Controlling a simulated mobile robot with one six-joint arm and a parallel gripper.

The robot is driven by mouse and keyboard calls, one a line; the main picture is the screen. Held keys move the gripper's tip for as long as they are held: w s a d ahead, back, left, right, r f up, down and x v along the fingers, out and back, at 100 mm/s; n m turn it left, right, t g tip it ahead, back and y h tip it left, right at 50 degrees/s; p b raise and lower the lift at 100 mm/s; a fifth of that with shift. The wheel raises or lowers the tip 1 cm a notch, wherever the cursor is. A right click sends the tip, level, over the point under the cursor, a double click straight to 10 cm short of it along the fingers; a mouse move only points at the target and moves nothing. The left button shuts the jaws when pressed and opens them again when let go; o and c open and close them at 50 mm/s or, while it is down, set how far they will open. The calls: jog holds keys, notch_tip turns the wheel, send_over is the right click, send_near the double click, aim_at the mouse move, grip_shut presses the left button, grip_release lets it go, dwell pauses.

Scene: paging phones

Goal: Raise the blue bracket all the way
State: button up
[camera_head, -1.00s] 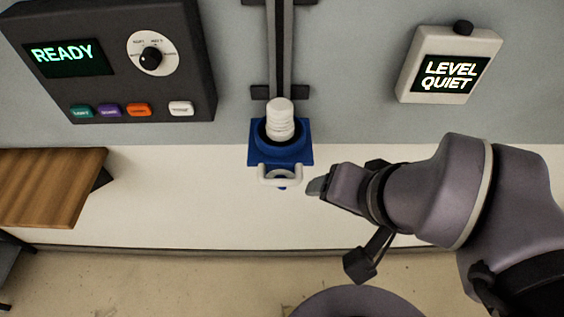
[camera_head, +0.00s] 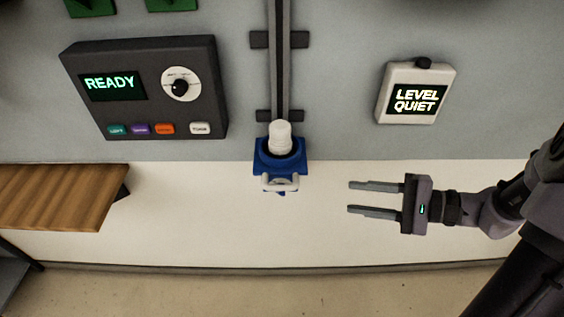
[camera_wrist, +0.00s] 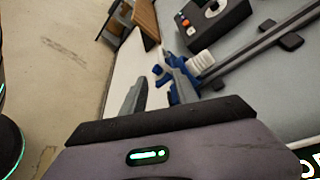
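The blue bracket (camera_head: 265,162) sits at the low end of a dark vertical rail (camera_head: 279,70) on the wall. It carries a white ribbed cylinder (camera_head: 280,137) and has a white handle (camera_head: 280,184) on its front. My gripper (camera_head: 349,198) is open and empty, to the right of the bracket and apart from it, with its fingers pointing left. In the wrist view, the bracket (camera_wrist: 185,92) shows beyond the fingers, partly hidden by one of them.
A dark panel (camera_head: 215,120) reading READY, with a dial and several coloured buttons, is on the wall at left. A LEVEL QUIET display (camera_head: 447,80) is at right. A wooden shelf (camera_head: 60,195) juts out at lower left. The space between gripper and bracket is clear.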

aim_at(283, 190)
jog(key=b+x, duration=0.3)
jog(key=x, duration=1.4)
jog(key=shift+w+a+f, duration=0.2)
jog(key=shift+w+a, duration=0.05)
jog(key=shift+c, duration=0.5)
grip_shut()
jog(key=shift+s+f, duration=0.15)
jog(key=shift+f, duration=0.05)
